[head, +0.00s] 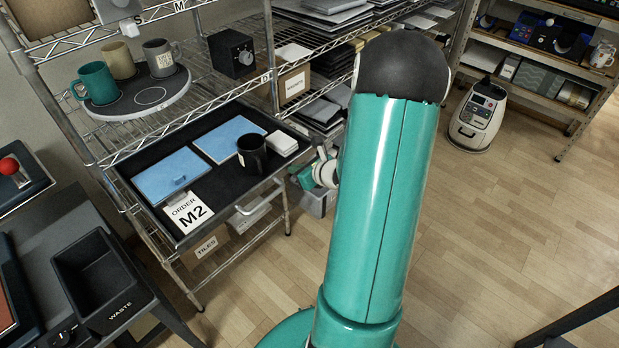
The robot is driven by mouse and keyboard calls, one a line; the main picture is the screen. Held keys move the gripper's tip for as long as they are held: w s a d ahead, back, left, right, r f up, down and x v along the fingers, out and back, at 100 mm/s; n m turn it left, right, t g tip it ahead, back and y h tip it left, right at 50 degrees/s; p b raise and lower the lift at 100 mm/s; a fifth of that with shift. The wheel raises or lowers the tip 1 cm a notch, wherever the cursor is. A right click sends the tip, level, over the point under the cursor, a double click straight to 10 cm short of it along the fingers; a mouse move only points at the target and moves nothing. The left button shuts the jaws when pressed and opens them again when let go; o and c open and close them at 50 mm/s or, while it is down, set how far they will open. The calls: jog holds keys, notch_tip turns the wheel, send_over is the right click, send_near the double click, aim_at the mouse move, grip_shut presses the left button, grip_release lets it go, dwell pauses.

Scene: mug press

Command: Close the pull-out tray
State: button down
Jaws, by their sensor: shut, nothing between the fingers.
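The pull-out tray (228,184) is a dark, shallow tray at mug-rack height on the left, sticking out from the wire rack. It carries two blue panels (172,175), a black mug (253,155), a small white block (282,143) and a white card marked ORDER M2 (190,212). My teal arm crosses the middle of the view. What looks like my gripper (304,177) shows partly beside it, just right of the tray's right end, and looks shut and empty. The arm hides part of it, and I cannot tell whether it touches the tray.
Above the tray, a round grey stand (138,103) holds a teal, a beige and a grey mug. A black waste bin (96,279) stands at the lower left. A white wheeled machine (479,117) is at the back right.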

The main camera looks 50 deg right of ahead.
aim_at(238, 133)
jog(key=w, duration=2.4)
jog(key=shift+w+a, duration=0.15)
jog(key=shift+a, duration=0.2)
jog(key=shift+w+r, duration=0.25)
jog(key=shift+a, duration=0.15)
jog(key=shift+f, duration=0.15)
